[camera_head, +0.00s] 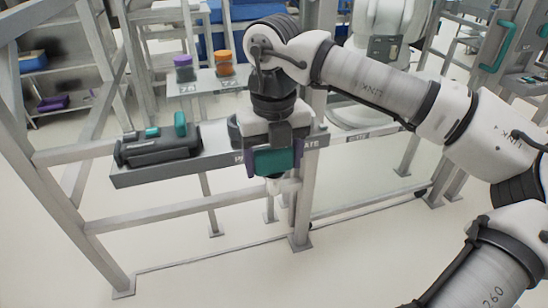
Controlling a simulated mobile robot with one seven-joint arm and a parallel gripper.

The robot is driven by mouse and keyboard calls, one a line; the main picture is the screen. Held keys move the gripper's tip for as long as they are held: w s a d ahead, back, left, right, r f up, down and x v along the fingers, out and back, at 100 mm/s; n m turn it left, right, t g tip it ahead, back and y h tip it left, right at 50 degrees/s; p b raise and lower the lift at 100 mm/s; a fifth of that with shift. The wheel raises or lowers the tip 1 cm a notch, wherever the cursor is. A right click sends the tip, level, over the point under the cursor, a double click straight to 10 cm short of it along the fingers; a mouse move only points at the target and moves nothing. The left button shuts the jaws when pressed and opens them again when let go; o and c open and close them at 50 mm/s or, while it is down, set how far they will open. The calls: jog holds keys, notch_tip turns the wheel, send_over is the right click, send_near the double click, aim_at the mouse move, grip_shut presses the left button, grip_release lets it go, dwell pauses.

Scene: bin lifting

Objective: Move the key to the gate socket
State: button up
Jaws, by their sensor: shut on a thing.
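My gripper (275,163) points down at the middle of the view, with a purple pad on each side. It is shut on a teal block (278,161), which appears to be the key. The gripper and block are in front of the right part of a grey shelf (215,160). The shelf's front lettering is partly covered, and its right end reads "ATE". I cannot make out the gate socket clearly; my gripper hides that part of the shelf. I cannot tell whether the block touches anything below it.
A dark device (158,148) with teal parts sits on the shelf's left side. Behind, a smaller shelf (205,84) holds a purple-lidded jar (184,68) and an orange-lidded jar (225,63). Grey frame posts stand left and right of the shelf. Open floor lies in front.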

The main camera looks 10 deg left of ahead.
jog(key=shift+r, duration=0.2)
jog(key=shift+r+p, duration=1.8)
jog(key=shift+r, duration=1.05)
jog(key=shift+w, duration=0.15)
